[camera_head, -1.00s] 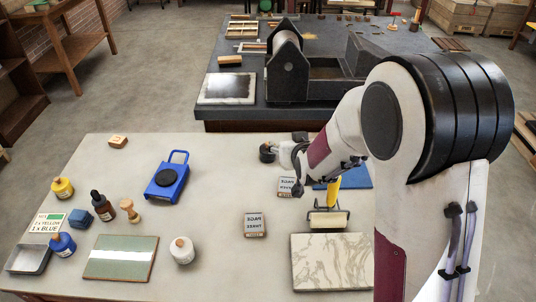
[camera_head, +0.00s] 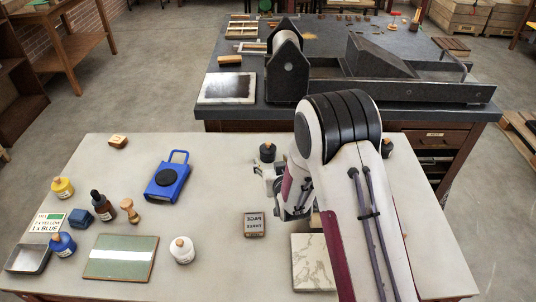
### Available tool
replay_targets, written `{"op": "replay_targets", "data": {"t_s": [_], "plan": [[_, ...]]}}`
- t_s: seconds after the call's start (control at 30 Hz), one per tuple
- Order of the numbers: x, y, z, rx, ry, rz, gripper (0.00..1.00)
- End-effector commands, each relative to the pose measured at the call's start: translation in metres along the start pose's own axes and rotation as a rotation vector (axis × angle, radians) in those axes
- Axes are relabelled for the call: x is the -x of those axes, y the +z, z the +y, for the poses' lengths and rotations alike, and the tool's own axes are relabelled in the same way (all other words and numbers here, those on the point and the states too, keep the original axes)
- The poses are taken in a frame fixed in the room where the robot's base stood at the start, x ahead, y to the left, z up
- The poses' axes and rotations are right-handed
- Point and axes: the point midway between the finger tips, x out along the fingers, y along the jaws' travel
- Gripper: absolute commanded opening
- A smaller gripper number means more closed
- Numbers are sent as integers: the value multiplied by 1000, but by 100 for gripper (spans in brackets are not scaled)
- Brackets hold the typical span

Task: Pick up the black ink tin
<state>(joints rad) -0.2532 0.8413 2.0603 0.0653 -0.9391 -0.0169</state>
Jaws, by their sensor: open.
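A small black tin or jar (camera_head: 267,152) with a brownish knob on top stands upright near the far edge of the pale table, just left of my arm. A second dark container (camera_head: 387,148) with a similar knob shows right of my arm, partly hidden; I cannot tell which one is the black ink tin. My gripper (camera_head: 264,170) is open, low, on the near side of the left black container. It appears empty. I cannot tell whether it touches the container.
A small lettered block (camera_head: 255,225) and a marbled slab (camera_head: 310,263) lie nearer, the slab partly behind my arm. A blue stamp-like device (camera_head: 167,180), a white jar (camera_head: 182,250) and a green-grey plate (camera_head: 120,258) are left. The table between block and blue device is clear.

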Motion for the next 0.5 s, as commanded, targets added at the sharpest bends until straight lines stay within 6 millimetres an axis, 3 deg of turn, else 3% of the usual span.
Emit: {"op": "replay_targets", "data": {"t_s": [0.5], "plan": [[-10, 0, 0, 0, 0, 0, 57]]}}
